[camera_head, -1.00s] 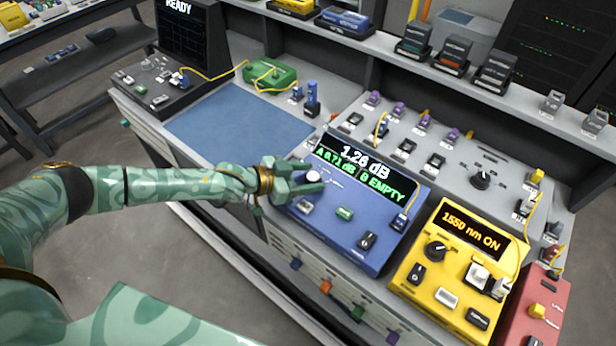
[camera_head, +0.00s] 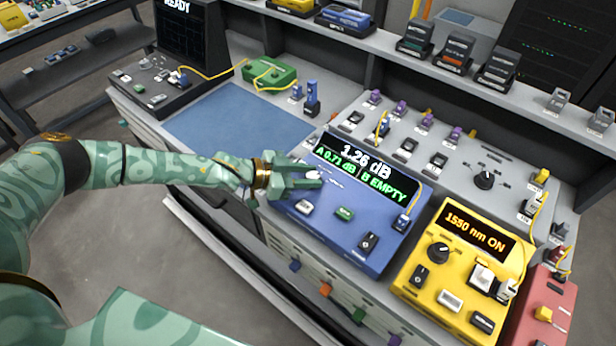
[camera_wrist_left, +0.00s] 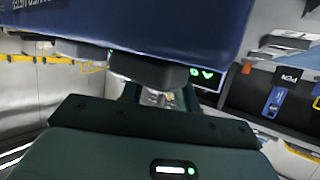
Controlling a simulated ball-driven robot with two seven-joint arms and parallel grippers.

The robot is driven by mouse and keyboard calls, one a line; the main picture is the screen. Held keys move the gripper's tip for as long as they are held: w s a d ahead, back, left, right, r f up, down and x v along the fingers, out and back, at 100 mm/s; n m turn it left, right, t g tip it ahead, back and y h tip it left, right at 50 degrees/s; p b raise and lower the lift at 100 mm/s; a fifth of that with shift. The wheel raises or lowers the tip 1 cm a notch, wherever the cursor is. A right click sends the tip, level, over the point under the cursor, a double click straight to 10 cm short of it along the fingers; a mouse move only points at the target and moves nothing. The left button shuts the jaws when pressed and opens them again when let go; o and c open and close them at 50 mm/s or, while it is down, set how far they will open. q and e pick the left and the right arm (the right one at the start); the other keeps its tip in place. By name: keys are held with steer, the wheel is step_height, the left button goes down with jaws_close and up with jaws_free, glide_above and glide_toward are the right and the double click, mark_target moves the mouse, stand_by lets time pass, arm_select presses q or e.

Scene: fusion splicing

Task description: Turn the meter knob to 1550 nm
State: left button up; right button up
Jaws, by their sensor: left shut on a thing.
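The blue meter (camera_head: 340,235) stands on the bench. Its display (camera_head: 365,172) reads 1.26 dB, with A 0.71 dB and B EMPTY below. My left gripper (camera_head: 306,178) comes in from the left, low over the panel, and is shut on the knob. In the left wrist view, my dark gripper body (camera_wrist_left: 150,140) fills the bottom and a blue surface fills the top; the grip itself is hard to see there. My right gripper is not in view.
A yellow source box (camera_head: 408,290) with an orange display reading about 1550 nm ON stands right of the meter. A red box (camera_head: 525,325) is beyond it. Behind is a grey panel (camera_head: 460,180) with a black knob and connectors. A blue mat (camera_head: 235,125) lies clear at left.

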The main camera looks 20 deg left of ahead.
arm_select(q)
steer(key=m+g, duration=0.1)
steer(key=m+g+h+b, duration=0.1)
steer(key=m+g+b, duration=0.1)
steer(key=shift+w+a+f+m+g+h, duration=0.15)
steer(key=shift+w+a+m+g+h, duration=0.05)
steer(key=shift+w+m+g+h, duration=0.1)
steer(key=shift+w+f+m+g+b, duration=0.1)
steer(key=shift+m+g+b, duration=0.75)
steer(key=shift+g, duration=0.25)
steer(key=m+g+b, duration=0.2)
steer(key=shift+w+g+h+b, duration=0.15)
steer(key=shift+g+h+b, duration=0.15)
steer(key=shift+g+b, duration=0.1)
steer(key=shift+r+m+g+b, duration=0.2)
steer(key=shift+m+g+b, duration=0.3)
steer(key=shift+m, duration=0.15)
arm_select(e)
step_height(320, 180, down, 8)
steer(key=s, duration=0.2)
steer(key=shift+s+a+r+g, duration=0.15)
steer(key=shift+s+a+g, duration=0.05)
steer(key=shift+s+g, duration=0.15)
arm_select(q)
steer(key=shift+r, duration=0.1)
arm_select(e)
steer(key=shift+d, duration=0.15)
arm_select(q)
steer(key=o, duration=1)
steer(key=shift+a, duration=0.1)
